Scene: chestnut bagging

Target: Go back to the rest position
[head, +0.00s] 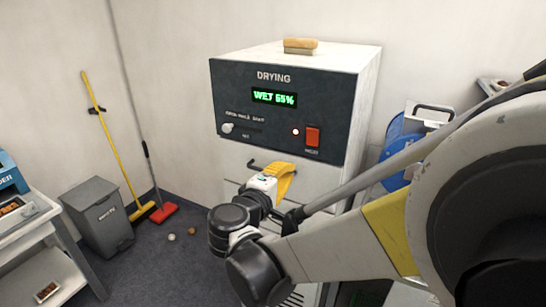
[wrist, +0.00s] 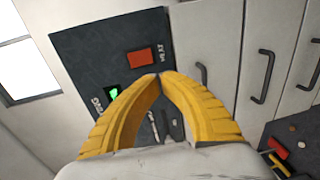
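My gripper (head: 287,178) is in front of the drying machine (head: 230,90), just below its dark control panel and beside a dark handle on its pale front. In the wrist view its two yellow fingers (wrist: 160,76) meet at the tips and hold nothing. The red switch also shows beyond the fingertips in the wrist view (wrist: 138,57). I cannot tell whether the fingers touch the machine.
A wooden-backed brush (head: 300,45) lies on the machine. Two small round things lie on the floor. A white table (head: 65,245) is at left, a blue reel (head: 400,145) at right.

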